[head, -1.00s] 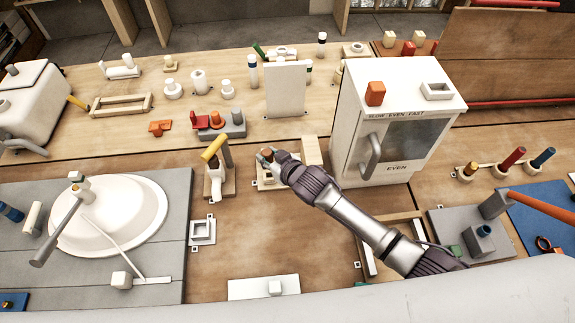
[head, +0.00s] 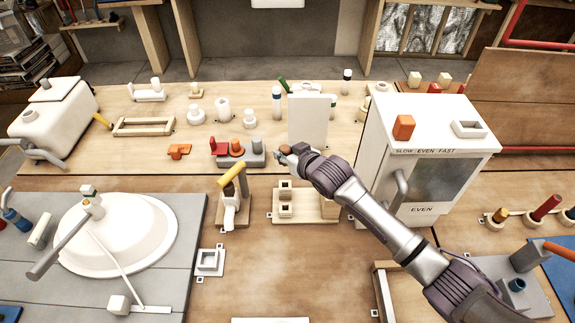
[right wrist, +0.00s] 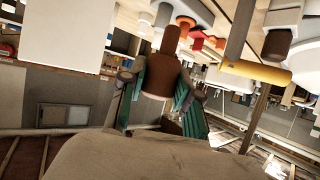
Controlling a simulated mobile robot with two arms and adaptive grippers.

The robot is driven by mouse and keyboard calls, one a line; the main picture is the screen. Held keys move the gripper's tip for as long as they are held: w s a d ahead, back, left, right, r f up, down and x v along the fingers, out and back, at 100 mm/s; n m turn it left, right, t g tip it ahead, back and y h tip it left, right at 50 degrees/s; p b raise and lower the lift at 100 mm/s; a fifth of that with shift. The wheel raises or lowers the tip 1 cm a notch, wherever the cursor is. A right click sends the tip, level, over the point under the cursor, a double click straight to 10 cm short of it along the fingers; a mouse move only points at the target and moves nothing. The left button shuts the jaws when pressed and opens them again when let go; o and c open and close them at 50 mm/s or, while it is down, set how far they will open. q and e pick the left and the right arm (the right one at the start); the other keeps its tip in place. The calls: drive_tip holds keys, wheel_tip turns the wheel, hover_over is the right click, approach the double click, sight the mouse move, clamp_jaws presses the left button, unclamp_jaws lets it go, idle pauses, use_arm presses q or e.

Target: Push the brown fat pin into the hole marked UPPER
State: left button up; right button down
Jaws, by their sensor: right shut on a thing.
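The brown fat pin (right wrist: 159,72) is between the teal fingers of my right gripper (right wrist: 160,105) in the right wrist view. It has a wide body and a narrower end. In the head view my right gripper (head: 287,157) is shut on the brown pin (head: 285,149), at the far side of a wooden board. The board (head: 307,214) carries two white square sockets, an upper one (head: 285,184) and a lower one (head: 285,210), with dark openings. No UPPER marking is legible, so I cannot tell which hole bears it. My left gripper is out of view.
A yellow-handled lever stand (head: 232,181) is left of the board. A grey block with red and orange pieces (head: 240,160) lies behind it. A white upright panel (head: 309,121) and a white oven-like cabinet (head: 421,125) stand close by. Bare wood lies in front.

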sight(286, 166)
drive_tip(key=shift+r, duration=0.1)
drive_tip(key=shift+p, duration=0.3)
drive_tip(key=shift+f+b, duration=1.6)
drive_tip(key=shift+f, duration=1)
drive_tip(key=shift+f, duration=0.1)
drive_tip(key=shift+f+b, duration=1)
drive_tip(key=shift+f, duration=0.55)
drive_tip(key=shift+f+b, duration=1.15)
drive_tip(key=shift+f, duration=0.7)
drive_tip(key=c, duration=0.7)
unclamp_jaws()
drive_tip(key=shift+c, duration=0.2)
